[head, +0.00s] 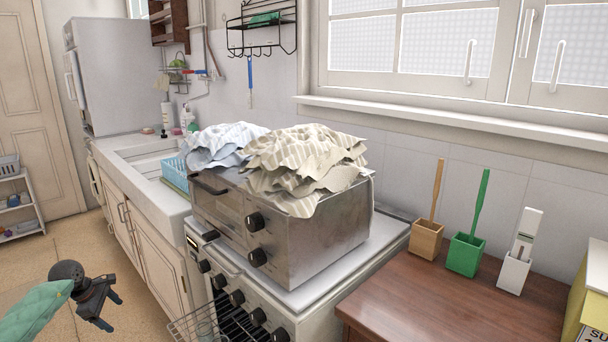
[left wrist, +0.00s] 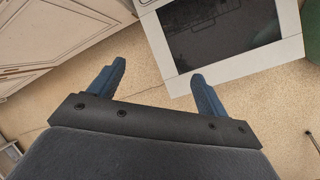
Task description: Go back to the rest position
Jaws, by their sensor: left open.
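My left gripper (head: 113,310) is at the lower left of the head view, over the floor in front of the sink cabinet. In the left wrist view its two blue fingers (left wrist: 158,82) are spread apart with nothing between them. The floor and the lower front of the stove (left wrist: 222,35) lie beyond the fingers. My right gripper shows in neither view.
A toaster oven (head: 285,232) with crumpled cloths (head: 305,157) on top stands on the stove. The sink (head: 150,172) is to its left. A wooden counter (head: 450,305) holds small holders at right. An oven rack (head: 205,325) sticks out in front. Open floor lies left.

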